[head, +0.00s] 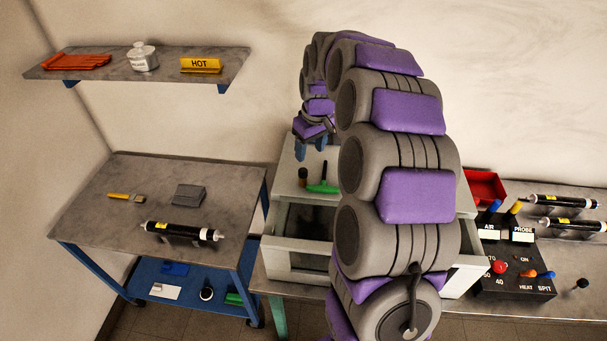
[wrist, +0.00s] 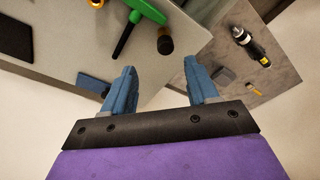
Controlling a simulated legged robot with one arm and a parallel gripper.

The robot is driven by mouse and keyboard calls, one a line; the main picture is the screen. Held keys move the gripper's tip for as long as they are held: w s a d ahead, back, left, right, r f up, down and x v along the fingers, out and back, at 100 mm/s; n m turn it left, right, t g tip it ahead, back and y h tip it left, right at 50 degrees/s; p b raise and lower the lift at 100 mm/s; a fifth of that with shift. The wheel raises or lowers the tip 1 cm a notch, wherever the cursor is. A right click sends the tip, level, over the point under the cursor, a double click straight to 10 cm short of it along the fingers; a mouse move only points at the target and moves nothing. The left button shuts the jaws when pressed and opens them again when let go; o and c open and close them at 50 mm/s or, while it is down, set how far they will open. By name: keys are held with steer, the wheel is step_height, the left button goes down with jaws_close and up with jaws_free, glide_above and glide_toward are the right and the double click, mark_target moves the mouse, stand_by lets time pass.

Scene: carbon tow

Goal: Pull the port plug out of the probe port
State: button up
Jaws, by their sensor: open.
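My gripper (head: 311,146) is open and empty above the top of a pale box-like unit (head: 285,165). Its two blue fingers stand wide apart in the wrist view (wrist: 163,85). A small brown-and-black cylindrical stub (head: 303,177), which may be the port plug, stands on that top below the fingers. It also shows in the wrist view (wrist: 165,44), beyond the fingertips and apart from them. A green T-shaped piece (head: 323,188) is beside it and shows in the wrist view (wrist: 140,20). The probe port itself cannot be made out; my arm hides much of the unit.
A grey-topped cart (head: 110,215) at left holds a black canister (head: 181,232), a brush (head: 126,197) and a grey block (head: 188,194). A control box (head: 515,275) with a PROBE label and a red tray (head: 485,187) are at right. A shelf (head: 120,66) hangs at upper left.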

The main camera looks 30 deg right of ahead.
mark_target(303, 171)
steer(key=f, duration=0.1)
steer(key=a+f, duration=0.1)
steer(key=f, duration=0.1)
steer(key=a+f, duration=0.1)
steer(key=f, duration=0.1)
steer(key=shift+w+b, duration=0.35)
steer(key=f, duration=0.1)
steer(key=d+f, duration=0.1)
steer(key=f, duration=0.1)
steer(key=w+d+f+b, duration=0.1)
steer(key=f, duration=0.1)
steer(key=shift+w+f, duration=0.1)
steer(key=shift+f, duration=0.15)
steer(key=shift+a+r, duration=0.15)
steer(key=shift+a, duration=0.75)
steer(key=shift+c, duration=0.2)
steer(key=shift+a, duration=0.2)
steer(key=shift+c, duration=1.6)
steer(key=shift+d, duration=0.7)
steer(key=c, duration=0.4)
steer(key=shift+a, duration=0.15)
jaws_close()
steer(key=shift+a, duration=0.15)
